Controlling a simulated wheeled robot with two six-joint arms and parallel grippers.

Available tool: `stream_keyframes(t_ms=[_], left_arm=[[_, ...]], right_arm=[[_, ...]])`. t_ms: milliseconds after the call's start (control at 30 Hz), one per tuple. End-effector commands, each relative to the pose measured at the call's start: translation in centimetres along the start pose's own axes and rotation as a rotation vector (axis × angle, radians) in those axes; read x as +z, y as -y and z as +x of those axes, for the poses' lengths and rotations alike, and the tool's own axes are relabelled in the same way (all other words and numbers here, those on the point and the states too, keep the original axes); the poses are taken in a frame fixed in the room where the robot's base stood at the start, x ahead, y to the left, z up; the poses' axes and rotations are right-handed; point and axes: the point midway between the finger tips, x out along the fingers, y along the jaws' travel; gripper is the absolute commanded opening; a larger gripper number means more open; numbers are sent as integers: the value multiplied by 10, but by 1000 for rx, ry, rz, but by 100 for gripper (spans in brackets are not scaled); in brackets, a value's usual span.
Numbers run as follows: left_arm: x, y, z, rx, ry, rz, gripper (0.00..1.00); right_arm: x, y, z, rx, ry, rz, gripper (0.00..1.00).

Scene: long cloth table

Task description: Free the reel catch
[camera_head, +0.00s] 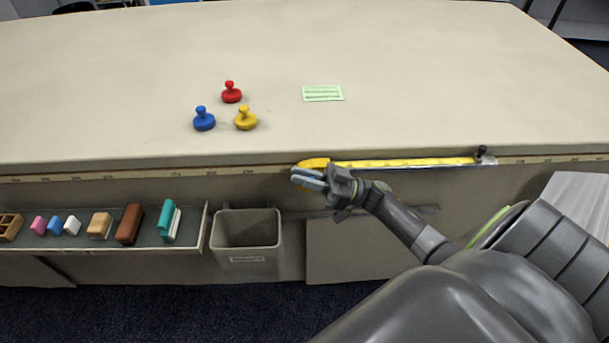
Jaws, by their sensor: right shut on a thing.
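A yellow reel (314,163) sits at the front edge of the table, near the middle of the view. A yellow tape (405,163) stretches right from it along the edge to a metal end piece with a dark knob (484,157). My right gripper (304,179) reaches in from the lower right and is shut on the reel at its lower front side. The fingers hide part of the reel. The catch cannot be made out apart from the reel. My left gripper is not in view.
Red (231,92), blue (204,118) and yellow (246,118) knobbed pieces and a green card (323,93) lie on the table (450,70). Below hang a shelf (85,243) with several small blocks and erasers and a grey bin (246,232). Most of the tabletop is clear.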

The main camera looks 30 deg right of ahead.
Motion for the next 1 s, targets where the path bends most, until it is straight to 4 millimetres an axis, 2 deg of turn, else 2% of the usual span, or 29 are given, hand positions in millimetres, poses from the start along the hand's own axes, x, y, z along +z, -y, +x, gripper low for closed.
stream_keyframes(t_ms=[33,500,800,1000], left_arm=[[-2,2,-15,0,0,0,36],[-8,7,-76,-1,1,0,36],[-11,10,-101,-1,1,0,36],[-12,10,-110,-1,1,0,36]], right_arm=[[-9,-2,4,23,1,42,0],[-30,-33,13,189,-1,448,0],[-33,-51,15,271,-1,649,0],[-32,-59,14,305,0,728,0]])
